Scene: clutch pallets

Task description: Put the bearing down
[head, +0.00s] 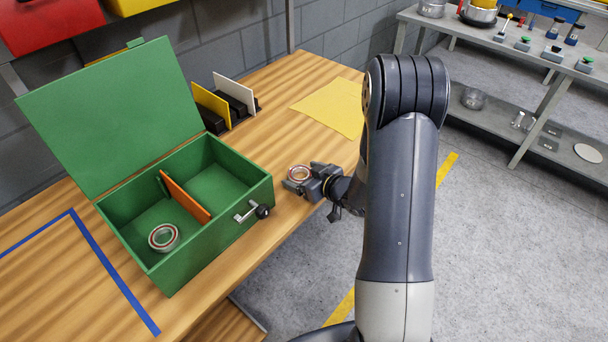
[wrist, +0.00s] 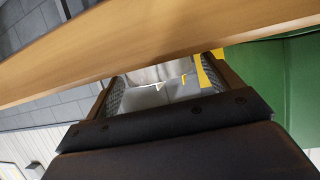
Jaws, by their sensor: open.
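One bearing (head: 299,173), a metal ring with a reddish band, is at my gripper's fingertips, at the bench's front edge right of the green box. My gripper (head: 297,181) is open around or just beside it; I cannot tell whether a finger touches it or whether it rests fully on the wood. In the wrist view my gripper (wrist: 162,85) shows its two fingers spread apart, with a pale grey area between them that I cannot identify surely. A second, similar bearing (head: 163,237) lies on the floor of the open green box (head: 218,219), left of its orange divider (head: 186,200).
The green box's lid (head: 110,115) stands open at the back. A small black rack (head: 237,103) with upright plates and a yellow sheet (head: 331,107) lie behind on the wooden bench (head: 275,240). Blue tape (head: 112,272) marks the left. A grey shelf (head: 500,45) stands far right.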

